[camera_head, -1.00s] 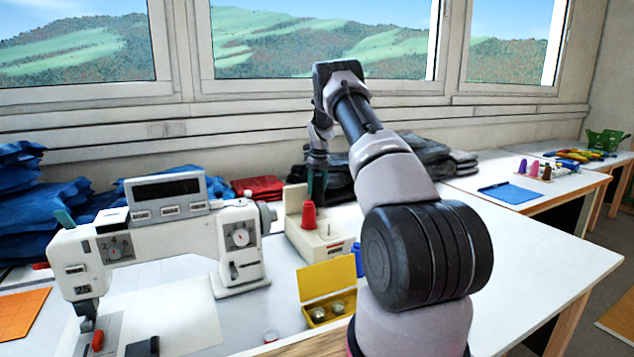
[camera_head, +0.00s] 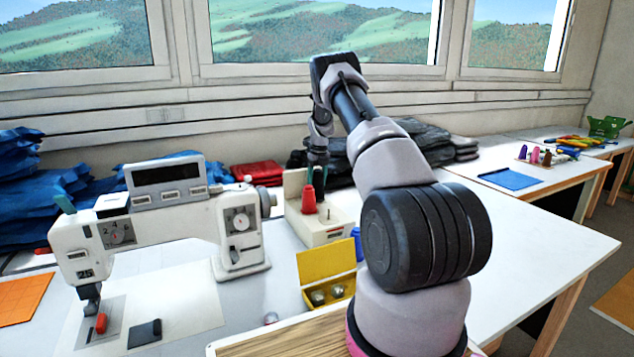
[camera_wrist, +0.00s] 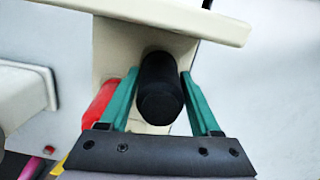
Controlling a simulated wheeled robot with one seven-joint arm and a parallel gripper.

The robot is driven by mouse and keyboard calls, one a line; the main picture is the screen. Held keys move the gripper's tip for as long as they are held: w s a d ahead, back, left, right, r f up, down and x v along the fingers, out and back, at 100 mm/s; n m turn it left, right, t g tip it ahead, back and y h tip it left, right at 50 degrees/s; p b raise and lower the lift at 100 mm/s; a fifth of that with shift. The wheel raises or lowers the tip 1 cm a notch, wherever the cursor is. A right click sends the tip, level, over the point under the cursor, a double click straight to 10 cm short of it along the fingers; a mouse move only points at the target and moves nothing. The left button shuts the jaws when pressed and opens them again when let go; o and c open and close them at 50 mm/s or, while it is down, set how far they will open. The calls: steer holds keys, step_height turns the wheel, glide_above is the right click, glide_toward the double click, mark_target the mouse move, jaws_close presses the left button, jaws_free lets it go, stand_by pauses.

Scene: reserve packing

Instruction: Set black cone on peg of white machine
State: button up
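My gripper (camera_wrist: 160,85) has teal fingers on both sides of a black cone (camera_wrist: 160,90), touching it near their tips. The white machine (camera_head: 320,232) is a cream-white box with an upright back panel, on the bench beyond the yellow box. A red cone (camera_head: 308,199) stands on it, and a thin bare pin (camera_head: 329,213) stands up in front. In the head view my gripper (camera_head: 317,182) is above the machine, just behind and right of the red cone. The black cone is hard to make out there. The cone's lower end and any peg beneath it are hidden.
A white sewing machine (camera_head: 165,228) stands at the left. An open yellow box (camera_head: 327,260) is in front of the white machine. Black folded cloth (camera_head: 425,137) lies behind at the right, red cloth (camera_head: 256,173) at the left.

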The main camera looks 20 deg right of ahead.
steer(key=o, duration=0.5)
step_height(320, 180, up, 18)
steer(key=s, duration=0.1)
steer(key=shift+s+f, duration=0.15)
stand_by(0.7)
steer(key=shift+d, duration=0.1)
